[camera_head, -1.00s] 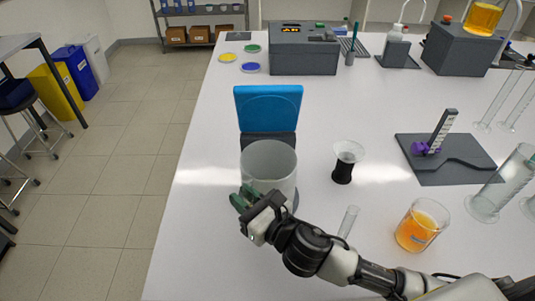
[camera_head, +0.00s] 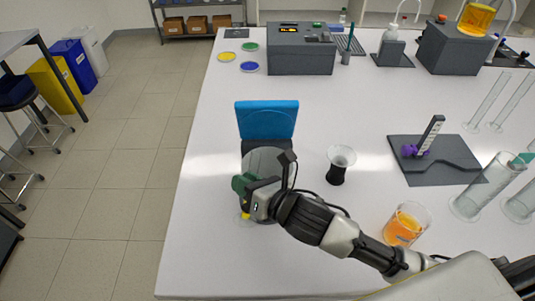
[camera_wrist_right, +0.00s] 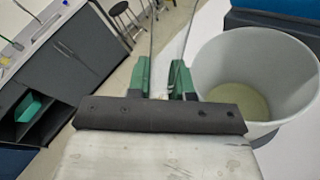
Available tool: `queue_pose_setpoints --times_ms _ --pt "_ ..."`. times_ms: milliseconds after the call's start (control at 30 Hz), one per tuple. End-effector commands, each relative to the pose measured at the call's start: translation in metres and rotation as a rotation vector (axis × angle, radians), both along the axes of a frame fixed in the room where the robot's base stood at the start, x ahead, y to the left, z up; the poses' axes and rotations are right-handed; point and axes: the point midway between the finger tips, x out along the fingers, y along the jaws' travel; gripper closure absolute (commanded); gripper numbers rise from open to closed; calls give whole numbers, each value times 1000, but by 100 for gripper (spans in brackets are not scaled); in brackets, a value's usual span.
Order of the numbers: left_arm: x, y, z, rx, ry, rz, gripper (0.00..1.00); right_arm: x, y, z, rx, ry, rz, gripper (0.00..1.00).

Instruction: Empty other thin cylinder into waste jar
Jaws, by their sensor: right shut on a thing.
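My right gripper (camera_head: 243,187) has green fingers and is in front of the clear waste jar (camera_head: 265,160), whose lower part my arm partly hides. In the right wrist view the fingers (camera_wrist_right: 165,78) are shut on a thin clear cylinder (camera_wrist_right: 168,35), of which only two faint edges show. The cylinder is hard to make out in the head view, and I cannot tell its tilt there. The wide waste jar (camera_wrist_right: 215,75) stands just right of the fingers in the wrist view, with pale yellowish liquid at its bottom. My left gripper is not in view.
A blue-lidded device (camera_head: 267,122) is behind the jar. Two thin cylinders (camera_head: 489,97) and wider ones (camera_head: 484,187) stand far right. The table's left edge is close to the gripper.

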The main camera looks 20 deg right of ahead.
Motion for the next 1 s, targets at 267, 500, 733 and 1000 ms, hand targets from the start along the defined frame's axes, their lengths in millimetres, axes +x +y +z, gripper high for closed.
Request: queue_pose_setpoints --times_ms 267,500,733,1000 --pt "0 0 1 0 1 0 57 4 -3 -5 115 141 0 100" --pt "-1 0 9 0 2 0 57 0 0 -1 212 265 -1 100" --pt "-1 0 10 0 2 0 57 -4 4 -7 306 381 -2 100" --pt "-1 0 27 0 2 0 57 -9 7 0 416 517 -1 100"
